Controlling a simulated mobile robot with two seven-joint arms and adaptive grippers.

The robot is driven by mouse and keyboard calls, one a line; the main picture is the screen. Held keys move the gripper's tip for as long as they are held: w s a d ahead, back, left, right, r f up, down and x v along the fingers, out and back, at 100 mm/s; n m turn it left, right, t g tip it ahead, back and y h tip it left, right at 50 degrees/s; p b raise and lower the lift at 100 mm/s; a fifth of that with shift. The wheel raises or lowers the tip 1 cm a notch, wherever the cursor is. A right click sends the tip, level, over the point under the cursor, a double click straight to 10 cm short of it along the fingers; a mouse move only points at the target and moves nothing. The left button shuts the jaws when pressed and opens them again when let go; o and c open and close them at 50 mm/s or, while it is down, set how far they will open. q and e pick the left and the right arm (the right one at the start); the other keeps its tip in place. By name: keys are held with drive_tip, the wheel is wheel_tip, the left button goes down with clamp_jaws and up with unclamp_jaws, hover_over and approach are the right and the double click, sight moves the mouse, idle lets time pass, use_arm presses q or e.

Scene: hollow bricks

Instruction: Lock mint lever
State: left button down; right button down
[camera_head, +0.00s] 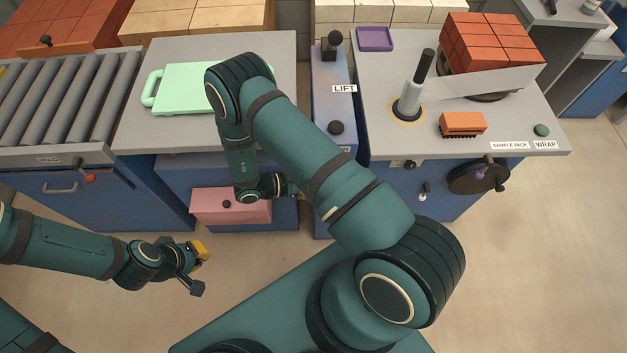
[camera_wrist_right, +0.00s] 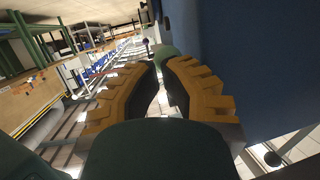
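I cannot make out the whole mint lever. A green rounded piece (camera_wrist_right: 166,56) shows just beyond my right fingertips in the right wrist view; it may be part of the lever. My right gripper (camera_head: 291,187) is low at the blue cabinet front, beside the pink drawer, mostly hidden by its own wrist in the head view. In the wrist view its tan-padded fingers (camera_wrist_right: 160,66) come close together at the tips beside the green piece; contact is unclear. My left gripper (camera_head: 203,268) is open and empty over the floor at lower left.
A mint board with a handle (camera_head: 172,87) lies on the grey worktop. The pink drawer front (camera_head: 212,207) sticks out below. The LIFT column (camera_head: 329,110) stands right of my arm. The wrap bench carries red bricks (camera_head: 487,46) and a crank wheel (camera_head: 466,178). The floor at right is clear.

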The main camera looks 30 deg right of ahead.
drive_tip(key=shift+s+d+f, duration=0.5)
drive_tip(key=shift+d+f, duration=0.2)
drive_tip(key=shift+d, duration=0.15)
idle(0.5)
